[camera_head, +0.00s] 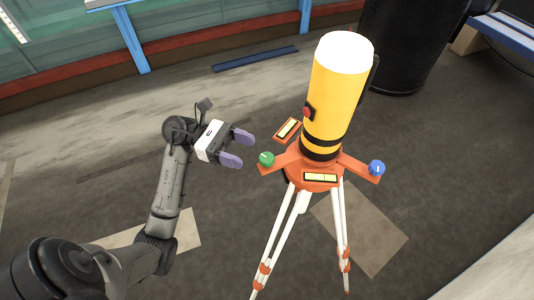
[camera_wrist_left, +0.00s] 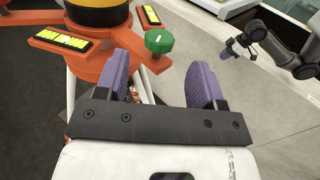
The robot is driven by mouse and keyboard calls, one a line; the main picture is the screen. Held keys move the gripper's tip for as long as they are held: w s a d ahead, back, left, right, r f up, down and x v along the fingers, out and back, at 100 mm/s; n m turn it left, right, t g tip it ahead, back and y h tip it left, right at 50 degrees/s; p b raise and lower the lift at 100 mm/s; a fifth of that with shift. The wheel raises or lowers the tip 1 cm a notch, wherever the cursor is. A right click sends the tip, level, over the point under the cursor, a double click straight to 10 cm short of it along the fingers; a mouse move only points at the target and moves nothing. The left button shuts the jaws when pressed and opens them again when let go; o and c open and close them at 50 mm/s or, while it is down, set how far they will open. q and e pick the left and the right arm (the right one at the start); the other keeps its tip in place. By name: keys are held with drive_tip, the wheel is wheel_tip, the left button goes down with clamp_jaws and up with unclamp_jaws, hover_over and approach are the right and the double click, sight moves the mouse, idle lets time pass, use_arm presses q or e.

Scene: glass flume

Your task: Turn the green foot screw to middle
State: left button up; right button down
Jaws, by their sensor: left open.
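The green foot screw (camera_head: 266,159) is a small knob at the left end of an orange arm of the tripod head (camera_head: 312,178). A small pale mark shows on its top, too small to read. It shows again in the left wrist view (camera_wrist_left: 159,41), ahead of the gap between my fingers. My left gripper (camera_head: 245,149) is open and empty, with its purple fingers just left of the screw, apart from it. The fingers also show in the left wrist view (camera_wrist_left: 160,64). My right gripper (camera_wrist_left: 231,50) appears small in that view; its jaw opening is unclear.
A yellow cylindrical instrument (camera_head: 338,90) with a white top stands on the tripod. A blue foot screw (camera_head: 376,168) is on the right arm. Bubble vials (camera_head: 320,177) lie on the head. White tripod legs (camera_head: 278,232) spread below. A dark bin (camera_head: 405,45) stands behind.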

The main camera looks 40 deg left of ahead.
sight(267, 158)
use_arm(q)
drive_tip(key=p+x, duration=0.1)
drive_tip(key=x, duration=0.4)
drive_tip(key=shift+d+r, duration=0.1)
drive_tip(key=shift+d, duration=0.05)
drive_tip(key=shift+x, duration=0.8)
drive_tip(key=c, duration=0.9)
drive_tip(key=shift+c, duration=0.2)
